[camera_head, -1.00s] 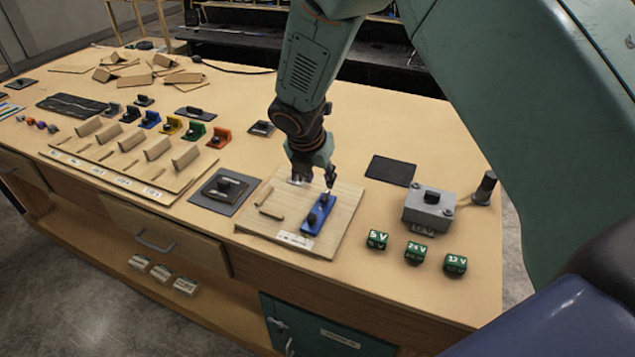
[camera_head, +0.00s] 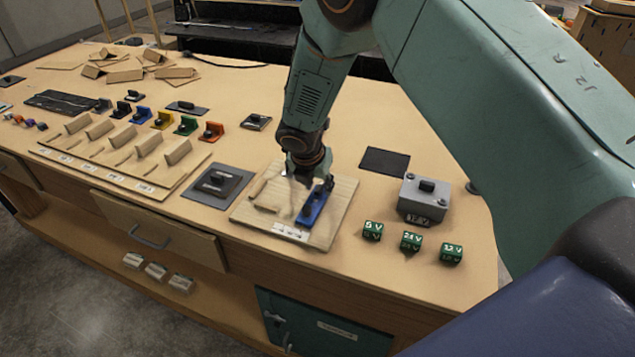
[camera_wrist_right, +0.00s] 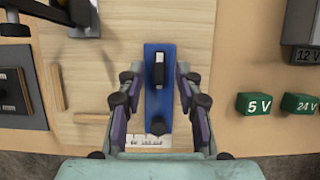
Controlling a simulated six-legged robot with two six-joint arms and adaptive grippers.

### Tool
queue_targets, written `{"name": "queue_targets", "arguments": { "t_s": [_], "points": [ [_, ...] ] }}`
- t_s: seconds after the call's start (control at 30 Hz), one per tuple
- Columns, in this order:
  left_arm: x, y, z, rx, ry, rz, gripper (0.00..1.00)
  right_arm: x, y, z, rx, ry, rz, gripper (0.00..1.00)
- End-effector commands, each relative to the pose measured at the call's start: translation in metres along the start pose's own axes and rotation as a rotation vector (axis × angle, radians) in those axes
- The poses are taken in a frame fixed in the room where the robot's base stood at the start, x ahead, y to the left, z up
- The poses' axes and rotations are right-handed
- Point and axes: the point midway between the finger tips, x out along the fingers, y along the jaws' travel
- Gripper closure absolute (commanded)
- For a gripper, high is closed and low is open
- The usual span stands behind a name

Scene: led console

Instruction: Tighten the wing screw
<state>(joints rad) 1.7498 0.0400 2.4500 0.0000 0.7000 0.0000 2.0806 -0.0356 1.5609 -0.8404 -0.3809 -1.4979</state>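A blue plate (camera_head: 313,211) lies on a pale wooden board (camera_head: 268,225) near the table's front edge. In the right wrist view the blue plate (camera_wrist_right: 158,98) has an upright dark piece, seemingly the wing screw (camera_wrist_right: 158,72), near its far end and a round black knob (camera_wrist_right: 158,126) near its close end. My right gripper (camera_wrist_right: 158,78) is open, its fingers on either side of the plate and apart from the screw. In the head view my right gripper (camera_head: 308,180) is over the plate's far end and hides the screw there. My left gripper is not in view.
Green blocks marked with voltages (camera_head: 411,241) and a grey box (camera_head: 423,199) stand right of the board. A dark plate with a black knob (camera_head: 218,185) lies to its left. A flat black pad (camera_head: 385,161) lies behind. Further left are coloured brackets (camera_head: 187,125).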

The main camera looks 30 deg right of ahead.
Motion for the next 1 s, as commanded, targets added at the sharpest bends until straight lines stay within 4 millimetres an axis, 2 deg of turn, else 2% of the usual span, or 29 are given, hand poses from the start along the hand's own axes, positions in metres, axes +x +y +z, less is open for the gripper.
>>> {"name": "queue_targets", "arguments": {
  "t_s": [0.07, 0.47, 1.0],
  "points": [
    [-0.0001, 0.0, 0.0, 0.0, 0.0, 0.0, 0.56, 0.0002, 0.0005, 0.0003, 0.0, 0.0, 0.0, 0.67],
    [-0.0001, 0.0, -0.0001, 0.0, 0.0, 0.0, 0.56, 0.0003, 0.0009, 0.0006, -0.001, 0.0, -0.001, 1.0],
    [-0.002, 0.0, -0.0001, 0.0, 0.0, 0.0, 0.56, 0.0, 0.0018, 0.0, 0.041, 0.0, -0.019, 1.0]
  ]
}}
